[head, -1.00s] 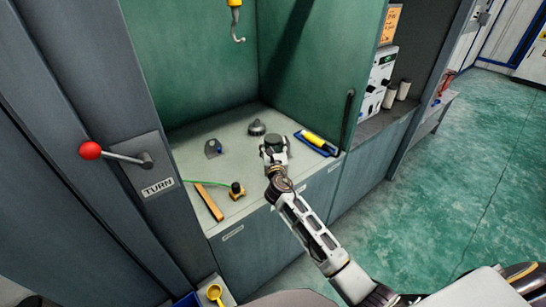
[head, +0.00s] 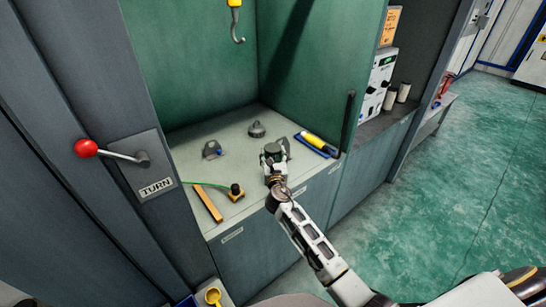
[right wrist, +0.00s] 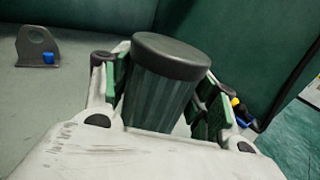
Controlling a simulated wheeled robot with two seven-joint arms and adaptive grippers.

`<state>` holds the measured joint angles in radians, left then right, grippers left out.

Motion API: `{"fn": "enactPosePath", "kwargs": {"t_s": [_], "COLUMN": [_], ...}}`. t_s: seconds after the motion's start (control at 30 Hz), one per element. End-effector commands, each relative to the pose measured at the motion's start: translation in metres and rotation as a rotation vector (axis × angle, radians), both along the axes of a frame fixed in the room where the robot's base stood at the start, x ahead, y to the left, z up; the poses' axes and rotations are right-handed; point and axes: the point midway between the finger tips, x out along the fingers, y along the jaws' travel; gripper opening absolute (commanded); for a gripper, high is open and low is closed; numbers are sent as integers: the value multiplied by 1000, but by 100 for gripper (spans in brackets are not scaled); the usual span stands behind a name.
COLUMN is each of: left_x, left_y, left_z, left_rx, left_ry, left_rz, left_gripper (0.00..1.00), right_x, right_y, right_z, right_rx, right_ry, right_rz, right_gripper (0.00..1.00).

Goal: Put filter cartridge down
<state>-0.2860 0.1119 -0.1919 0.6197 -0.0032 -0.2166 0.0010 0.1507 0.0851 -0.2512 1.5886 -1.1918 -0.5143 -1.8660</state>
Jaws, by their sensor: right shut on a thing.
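The filter cartridge (right wrist: 162,85) is a dark green ribbed cylinder with a black cap. It stands roughly upright between the green-padded fingers of my right gripper (right wrist: 165,95), which is shut on it. In the head view, the cartridge (head: 272,149) and right gripper (head: 273,158) are over the front right part of the grey worktop (head: 240,140). The cartridge's lower end is hidden by my gripper, so I cannot tell whether it touches the worktop. My left gripper is out of view.
A blue tray with a yellow tool (head: 318,143) lies further right. A dark dome-shaped part (head: 256,129), another bracket (head: 212,149) and an orange bar (head: 208,204) sit around the worktop.

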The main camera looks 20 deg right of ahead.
Motion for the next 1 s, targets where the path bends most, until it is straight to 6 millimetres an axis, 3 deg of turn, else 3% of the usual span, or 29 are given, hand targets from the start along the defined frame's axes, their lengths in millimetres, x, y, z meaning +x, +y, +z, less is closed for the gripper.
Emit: {"fn": "enactPosePath", "kwargs": {"t_s": [0.27,0.3,0.47,1.0], "left_x": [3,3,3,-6], "left_y": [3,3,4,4], "left_z": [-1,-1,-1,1], "left_rx": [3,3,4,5], "left_ry": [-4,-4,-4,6], "left_rz": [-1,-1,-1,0], "left_gripper": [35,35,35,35], "right_x": [0,0,0,-1], "right_y": [0,0,0,1], "right_z": [-1,-2,-2,1], "right_rx": [0,0,0,1], "right_ry": [-2,0,0,0], "right_rz": [0,0,0,0], "right_gripper": [26,61,80,80]}}
